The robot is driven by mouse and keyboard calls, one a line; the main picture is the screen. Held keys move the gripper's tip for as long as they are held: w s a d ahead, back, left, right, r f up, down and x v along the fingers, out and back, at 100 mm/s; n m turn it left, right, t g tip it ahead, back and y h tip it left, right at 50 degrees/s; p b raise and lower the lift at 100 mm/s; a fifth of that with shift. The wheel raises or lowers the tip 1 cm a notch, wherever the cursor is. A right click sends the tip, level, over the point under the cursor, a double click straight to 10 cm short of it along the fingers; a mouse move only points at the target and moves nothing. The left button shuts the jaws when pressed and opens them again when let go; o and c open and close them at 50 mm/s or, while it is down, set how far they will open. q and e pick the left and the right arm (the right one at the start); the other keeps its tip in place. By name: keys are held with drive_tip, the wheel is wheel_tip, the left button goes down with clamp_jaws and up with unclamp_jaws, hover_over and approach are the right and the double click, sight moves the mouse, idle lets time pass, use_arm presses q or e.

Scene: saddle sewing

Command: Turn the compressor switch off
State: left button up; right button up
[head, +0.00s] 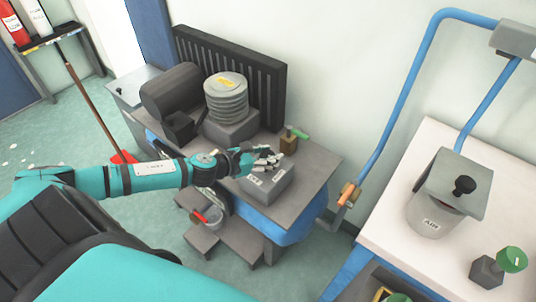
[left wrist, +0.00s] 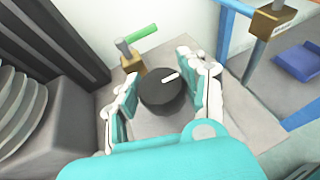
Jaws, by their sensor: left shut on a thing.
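The compressor switch is a dark round knob (left wrist: 160,97) with a white mark, which points to the upper right in the left wrist view. It sits on a grey box (head: 268,188) with small white labels at the front of the compressor's top. My left gripper (head: 258,160) is over that box, with its fingers (left wrist: 160,88) on either side of the knob, shut on it. In the head view the gripper hides the knob. My right gripper is in neither view.
Behind the box are a ribbed grey cylinder (head: 227,98), a dark motor (head: 172,92) and a black grille (head: 262,75). A brass valve with a green lever (head: 299,132) stands close by. A blue pipe (head: 398,100) runs along the wall. A white table (head: 435,160) is at right.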

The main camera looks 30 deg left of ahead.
use_arm(q)
drive_tip(key=shift+r+n+y+p, duration=0.2)
drive_tip(key=shift+n+y+p, duration=0.25)
drive_tip(key=shift+p, duration=0.35)
drive_tip(key=shift+c, duration=0.4)
drive_tip(key=n+y+p, duration=0.5)
drive_tip(key=y+p, duration=0.1)
drive_tip(key=p, duration=0.1)
drive_tip(key=shift+d+n+y, duration=0.1)
drive_tip(key=shift+n+y, duration=0.25)
drive_tip(key=shift+n+y+p, duration=0.6)
drive_tip(key=shift+n+y, duration=0.3)
drive_tip(key=shift+y, duration=0.1)
drive_tip(key=n+g+y+p, duration=0.1)
drive_tip(key=n+g+y, duration=0.1)
drive_tip(key=shift+n+y, duration=0.3)
drive_tip(key=shift+f+n+g+y+p, duration=0.1)
drive_tip(key=shift+n+g+y+p, duration=0.35)
drive_tip(key=shift+n+g+y, duration=0.4)
drive_tip(key=n+g+y, duration=0.2)
drive_tip(key=shift+n, duration=0.35)
drive_tip(key=shift+a+n+g+y, duration=0.2)
drive_tip(key=shift+n+g+y, duration=0.45)
drive_tip(key=shift+n+g, duration=0.55)
drive_tip(key=shift+a+g, duration=0.1)
drive_tip(key=shift+g, duration=0.15)
